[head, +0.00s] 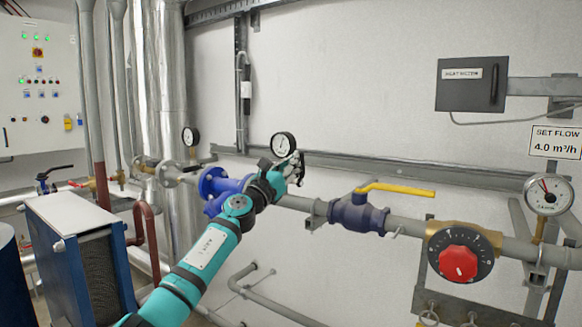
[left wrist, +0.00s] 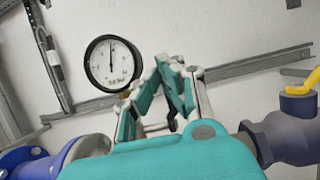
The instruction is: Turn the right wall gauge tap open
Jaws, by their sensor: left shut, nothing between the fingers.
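A round white-faced gauge with a black rim (head: 283,145) stands above the pipe in the middle of the head view. It shows larger in the left wrist view (left wrist: 112,63), with a small brass fitting (left wrist: 125,94) below it. My left gripper (head: 298,166) is just right of and below this gauge in the head view. In the left wrist view its fingers (left wrist: 176,66) are closed together and empty, right of the gauge. The gripper hides most of the fitting below the gauge. I cannot make out the tap handle or whether the fingers touch it. My right gripper is not in view.
A similar gauge (head: 190,136) stands further left. A blue valve with a yellow lever (head: 395,189), a red knob (head: 459,263) and another gauge (head: 548,194) lie to the right. A grey rail (head: 400,170) runs along the wall behind.

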